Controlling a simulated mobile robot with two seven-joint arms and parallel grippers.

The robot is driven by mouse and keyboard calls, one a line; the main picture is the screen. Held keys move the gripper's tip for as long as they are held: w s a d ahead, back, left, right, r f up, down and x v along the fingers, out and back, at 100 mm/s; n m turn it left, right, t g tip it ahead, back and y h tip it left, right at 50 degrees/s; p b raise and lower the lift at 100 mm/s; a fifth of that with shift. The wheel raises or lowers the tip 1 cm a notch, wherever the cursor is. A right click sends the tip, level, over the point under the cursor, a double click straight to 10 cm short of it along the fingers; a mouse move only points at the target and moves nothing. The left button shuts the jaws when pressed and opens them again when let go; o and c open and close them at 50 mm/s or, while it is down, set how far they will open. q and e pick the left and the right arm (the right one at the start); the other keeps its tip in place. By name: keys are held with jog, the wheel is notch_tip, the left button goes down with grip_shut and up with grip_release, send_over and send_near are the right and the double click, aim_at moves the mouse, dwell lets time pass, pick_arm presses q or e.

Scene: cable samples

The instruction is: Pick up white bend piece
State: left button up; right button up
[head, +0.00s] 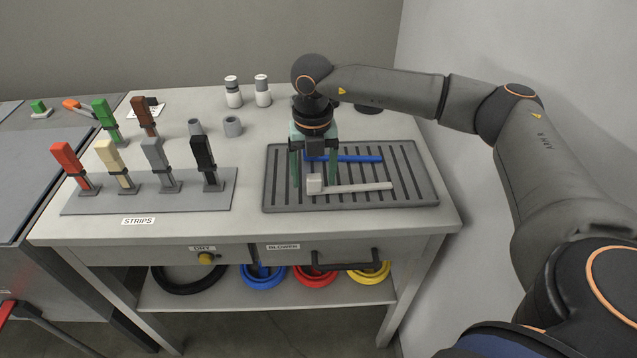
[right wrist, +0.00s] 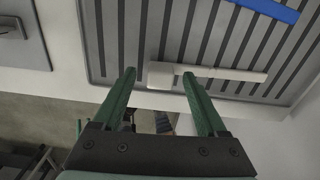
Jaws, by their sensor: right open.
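The white bend piece (head: 350,187) lies on the front part of the grey slotted tray (head: 425,197), with its block-like head at the left and its bar running right. In the right wrist view the white bend piece (right wrist: 220,74) lies beyond the fingertips, its head roughly between their lines. My right gripper (head: 315,182) is over the left part of the tray, pointing down, with its green fingers apart and nothing between them. In the right wrist view the right gripper (right wrist: 158,74) is also open. My left gripper is not in view.
A blue piece (head: 350,158) lies behind the white one on the tray. A stand (head: 80,204) with several coloured upright samples is at the left. A wall is close at the right.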

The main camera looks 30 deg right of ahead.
jog(key=shift+f, duration=0.65)
grip_shut()
